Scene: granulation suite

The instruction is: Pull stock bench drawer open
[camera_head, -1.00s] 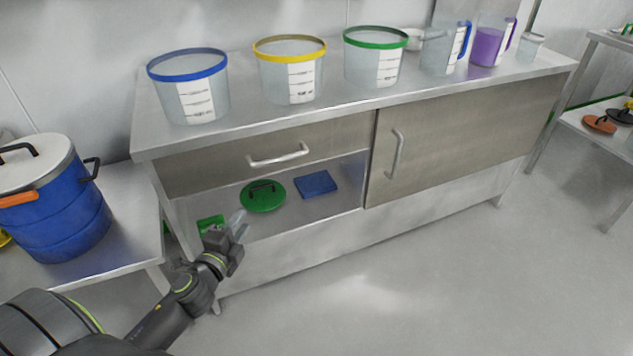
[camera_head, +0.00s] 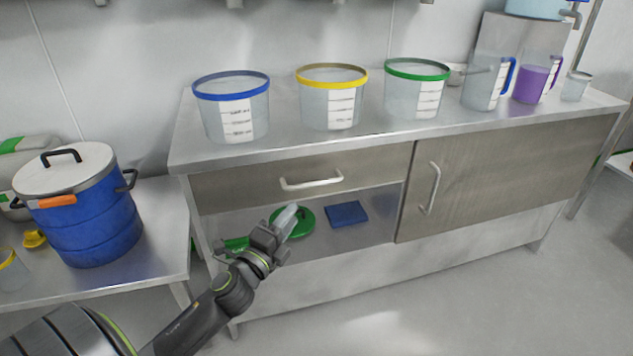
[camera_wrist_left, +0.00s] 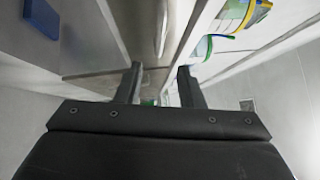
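The stock bench drawer (camera_head: 235,188) is a brushed-metal front under the left half of the bench top, flush and shut. Its pale bar handle (camera_head: 311,182) runs level across the middle; a bar that looks like this handle shows in the left wrist view (camera_wrist_left: 161,30), beyond the fingers. My left gripper (camera_head: 288,222) is below and slightly left of the handle, apart from it, in front of the open shelf. In the left wrist view its two fingers (camera_wrist_left: 160,85) stand apart with nothing held between them. My right gripper is not in view.
Blue-rimmed (camera_head: 235,118), yellow-rimmed (camera_head: 325,112) and green-rimmed (camera_head: 405,100) tubs stand on the bench. The shelf below holds a green lid (camera_head: 303,226) and a blue block (camera_head: 346,213). A blue drum (camera_head: 95,220) stands on the left table. Front floor is clear.

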